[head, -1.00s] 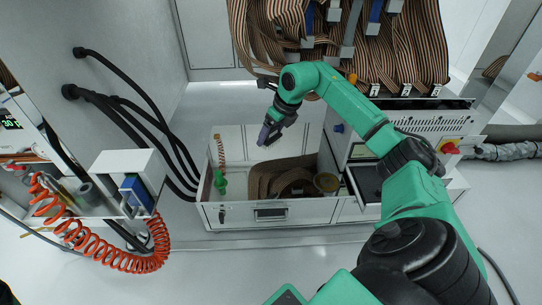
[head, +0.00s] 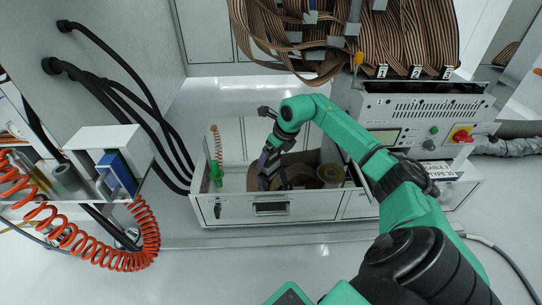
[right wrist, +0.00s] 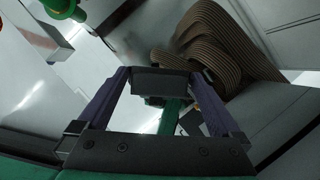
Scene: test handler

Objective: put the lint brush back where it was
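My right gripper (head: 273,182) reaches down into the open white drawer (head: 232,208), over the brown ribbon cable. In the right wrist view its two purple fingers (right wrist: 162,80) stand wide apart, with a dark block that has a green part below it between their tips. I take this for the lint brush (right wrist: 160,84); it spans the gap and looks gripped. In the head view the brush cannot be made out behind the fingers. My left gripper is not in view.
In the drawer are a green item (head: 216,174) at the left, coiled ribbon cable (head: 300,160) and a tape roll (head: 331,174) at the right. A white panel with a red knob (head: 461,135) stands to the right. A caddy with an orange coiled hose (head: 145,225) is at the left.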

